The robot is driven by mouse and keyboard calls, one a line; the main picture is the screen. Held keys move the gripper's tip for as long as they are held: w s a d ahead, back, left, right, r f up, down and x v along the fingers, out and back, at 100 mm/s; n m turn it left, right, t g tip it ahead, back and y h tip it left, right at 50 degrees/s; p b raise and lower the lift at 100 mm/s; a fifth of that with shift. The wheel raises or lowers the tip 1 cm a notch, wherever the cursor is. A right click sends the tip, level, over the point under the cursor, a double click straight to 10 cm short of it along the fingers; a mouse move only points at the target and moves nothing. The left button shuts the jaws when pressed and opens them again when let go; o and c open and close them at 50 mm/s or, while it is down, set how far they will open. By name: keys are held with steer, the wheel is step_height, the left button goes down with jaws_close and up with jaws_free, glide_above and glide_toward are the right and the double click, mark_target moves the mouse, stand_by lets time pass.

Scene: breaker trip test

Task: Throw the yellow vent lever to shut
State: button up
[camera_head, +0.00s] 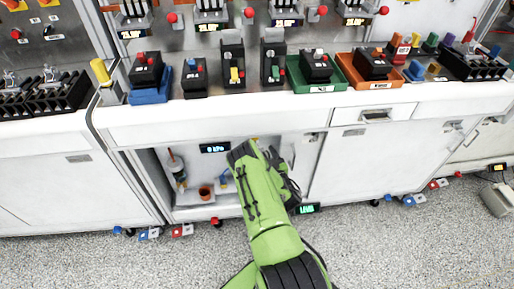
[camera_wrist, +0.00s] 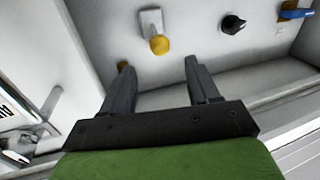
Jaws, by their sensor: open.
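In the wrist view a yellow rounded knob (camera_wrist: 159,45) sits on a pale mount (camera_wrist: 150,19) on the white panel. It looks like the end of the yellow vent lever, seen nearly end-on, so its position is hard to tell. My gripper (camera_wrist: 157,72) is open and empty, its two dark fingers apart. The knob appears beyond and between the fingertips, with no contact visible. In the head view my green arm reaches into the open bay under the counter and hides most of my gripper. A small yellow bit (camera_head: 255,141) shows above the wrist there.
A black knob (camera_wrist: 232,24) and a blue handle (camera_wrist: 296,14) are to the right on the panel. The bay has a display (camera_head: 215,148) and a terracotta pot (camera_head: 205,193). The counter edge (camera_head: 200,118) runs above.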

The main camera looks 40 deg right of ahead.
steer(key=b+x, duration=0.2)
steer(key=x, duration=0.6)
steer(key=shift+r, duration=0.1)
steer(key=c, duration=1)
steer(key=shift+s, duration=0.1)
steer(key=shift+s+a+f+n+t+h+b, duration=0.15)
steer(key=shift+f+n+t+b, duration=0.45)
steer(key=shift+t, duration=0.5)
steer(key=shift+w+d+f+n+t+h+b, duration=0.1)
steer(key=shift+f+n+t+h+b, duration=0.15)
steer(key=shift+f+t, duration=0.7)
steer(key=shift+s+a+f+n+t+h+b, duration=0.1)
steer(key=shift+f+n+t+b, duration=0.45)
steer(key=shift+t, duration=0.7)
steer(key=shift+f, duration=0.15)
